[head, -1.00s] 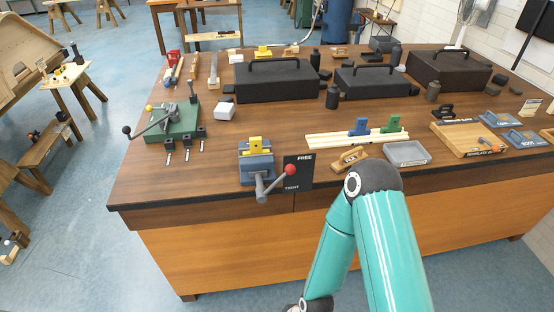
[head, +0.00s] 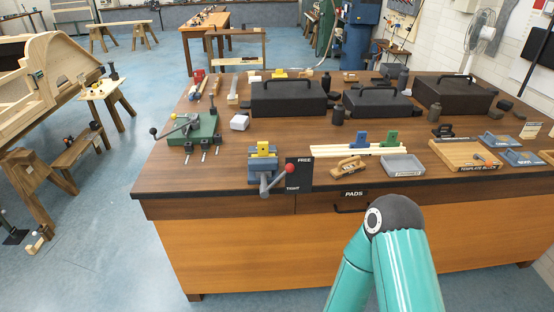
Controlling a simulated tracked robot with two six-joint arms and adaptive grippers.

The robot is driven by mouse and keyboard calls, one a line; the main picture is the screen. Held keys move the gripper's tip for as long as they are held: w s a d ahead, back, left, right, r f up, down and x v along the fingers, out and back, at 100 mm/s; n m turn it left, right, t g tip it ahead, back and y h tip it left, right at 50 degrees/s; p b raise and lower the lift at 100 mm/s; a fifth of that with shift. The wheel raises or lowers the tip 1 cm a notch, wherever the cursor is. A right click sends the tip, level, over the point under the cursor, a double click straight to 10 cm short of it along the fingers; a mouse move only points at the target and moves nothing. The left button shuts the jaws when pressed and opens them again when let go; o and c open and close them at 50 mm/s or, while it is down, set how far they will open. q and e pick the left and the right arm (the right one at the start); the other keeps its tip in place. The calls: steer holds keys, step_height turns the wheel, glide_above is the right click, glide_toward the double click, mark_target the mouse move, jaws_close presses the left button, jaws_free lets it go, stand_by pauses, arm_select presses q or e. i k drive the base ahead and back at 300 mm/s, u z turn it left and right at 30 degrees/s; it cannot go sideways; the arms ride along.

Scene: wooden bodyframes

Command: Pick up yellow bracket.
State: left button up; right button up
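A small yellow bracket-like piece (head: 263,149) sits in the jaws of a blue-grey vise (head: 261,171) at the front edge of the workbench. The vise has a lever with a red knob. A second yellow piece (head: 279,74) lies at the back edge of the bench, partly hidden behind a black case. I cannot tell for certain which one the task names. A teal arm of mine rises at the bottom right, in front of the bench and apart from both yellow pieces. Neither of my grippers is in view.
A sign (head: 298,174) reads FREE and TIGHT.

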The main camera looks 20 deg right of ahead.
mark_target(263, 147)
steer(key=u, duration=0.15)
steer(key=i, duration=0.95)
steer(key=z, duration=0.1)
